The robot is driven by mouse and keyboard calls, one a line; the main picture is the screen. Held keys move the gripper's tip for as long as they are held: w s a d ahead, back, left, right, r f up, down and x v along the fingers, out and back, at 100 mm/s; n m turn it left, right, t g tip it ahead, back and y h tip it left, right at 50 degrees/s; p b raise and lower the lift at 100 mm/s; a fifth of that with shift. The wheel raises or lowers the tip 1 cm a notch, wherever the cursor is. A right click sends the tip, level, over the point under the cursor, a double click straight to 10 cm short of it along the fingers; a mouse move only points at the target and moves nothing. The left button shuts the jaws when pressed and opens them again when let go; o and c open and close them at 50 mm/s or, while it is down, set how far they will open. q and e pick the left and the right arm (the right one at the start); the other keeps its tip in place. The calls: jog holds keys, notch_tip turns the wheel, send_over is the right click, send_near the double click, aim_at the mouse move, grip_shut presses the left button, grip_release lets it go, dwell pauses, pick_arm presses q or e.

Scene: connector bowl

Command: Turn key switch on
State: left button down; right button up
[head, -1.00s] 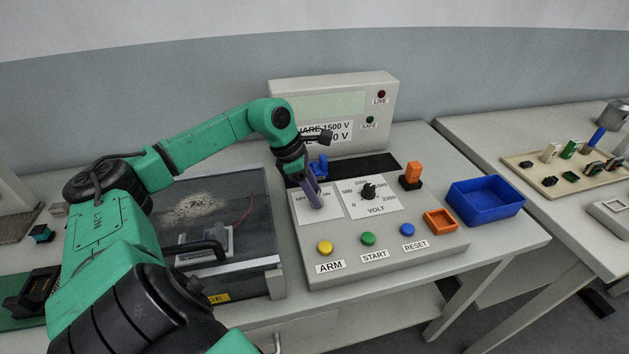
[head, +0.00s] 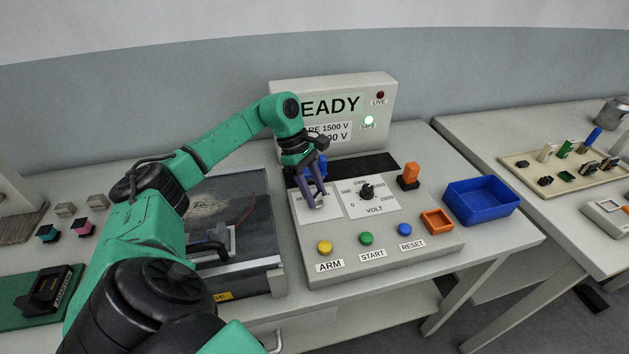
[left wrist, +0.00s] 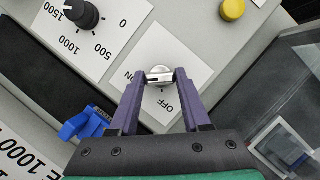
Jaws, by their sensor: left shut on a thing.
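The key switch (left wrist: 159,77) is a round silver lock on a white plate marked OFF and ON, at the centre of the left wrist view. My left gripper (head: 316,203) reaches down over that plate (head: 305,213) on the left part of the grey control panel. In the left wrist view, its purple fingers (left wrist: 160,78) are shut on the key switch. The exact angle of the key is partly hidden by the fingertips. The display (head: 333,105) behind reads "EADY" in its visible part, and the green SAFE lamp (head: 369,121) is lit. My right gripper is not in view.
The panel also carries a black VOLT knob (head: 367,192), yellow ARM (head: 325,247), green START (head: 366,238) and blue RESET (head: 405,230) buttons. A glass-topped box (head: 228,270) stands left.

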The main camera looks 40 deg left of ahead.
pick_arm(q)
jog(key=shift+r, duration=0.1)
jog(key=shift+c, duration=1.8)
grip_release()
jog(key=shift+a+r, duration=0.2)
jog(key=shift+r, duration=0.1)
jog(key=w+v, duration=0.1)
jog(key=v, duration=1.2)
jog(key=shift+s+r+p, duration=0.3)
jog(key=shift+s+r, duration=0.1)
jog(key=shift+s, duration=0.1)
